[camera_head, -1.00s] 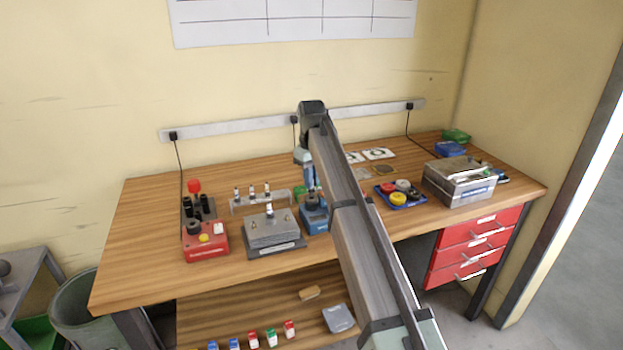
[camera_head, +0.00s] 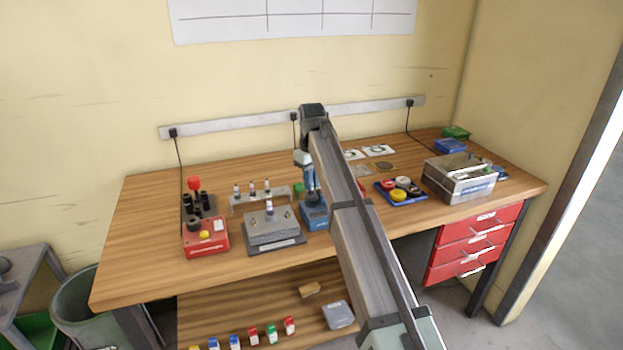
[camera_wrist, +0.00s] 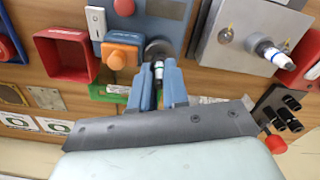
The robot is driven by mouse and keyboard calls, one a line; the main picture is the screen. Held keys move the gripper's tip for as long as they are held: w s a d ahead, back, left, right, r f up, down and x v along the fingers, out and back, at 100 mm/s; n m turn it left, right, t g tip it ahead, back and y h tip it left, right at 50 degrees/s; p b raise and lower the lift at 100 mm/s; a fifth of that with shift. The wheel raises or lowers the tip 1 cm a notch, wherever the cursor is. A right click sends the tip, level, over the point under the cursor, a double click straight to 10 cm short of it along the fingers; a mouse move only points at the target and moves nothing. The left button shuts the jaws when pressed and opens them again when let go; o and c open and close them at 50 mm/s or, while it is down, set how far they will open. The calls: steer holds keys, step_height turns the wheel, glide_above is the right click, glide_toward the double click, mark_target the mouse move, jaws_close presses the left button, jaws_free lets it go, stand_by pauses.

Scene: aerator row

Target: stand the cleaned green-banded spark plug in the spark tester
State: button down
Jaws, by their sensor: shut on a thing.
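My gripper (camera_wrist: 158,92) has blue fingers shut on a slim metal-and-white spark plug (camera_wrist: 158,70); no green band on it can be made out. The plug's far end is at a round dark port on a blue device (camera_wrist: 180,10) with an orange button and a white switch. I cannot tell whether the plug is inside the port or just above it. In the head view my gripper (camera_head: 309,180) is over this blue device (camera_head: 314,217). A red device (camera_head: 206,240) with a yellow button and dark round port stands at left. Which device is the spark tester is unclear.
A grey metal block (camera_head: 272,232) with a white-tipped plug stands between the devices. Behind it, a rack (camera_head: 243,203) holds upright plugs. A tray of coloured rings (camera_head: 414,203) and a metal case (camera_head: 459,180) lie right. The table's left end is clear.

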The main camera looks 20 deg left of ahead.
steer(key=shift+f, duration=0.35)
steer(key=c, duration=1)
jaws_free()
steer(key=shift+c, duration=0.2)
steer(key=shift+r, duration=3.55)
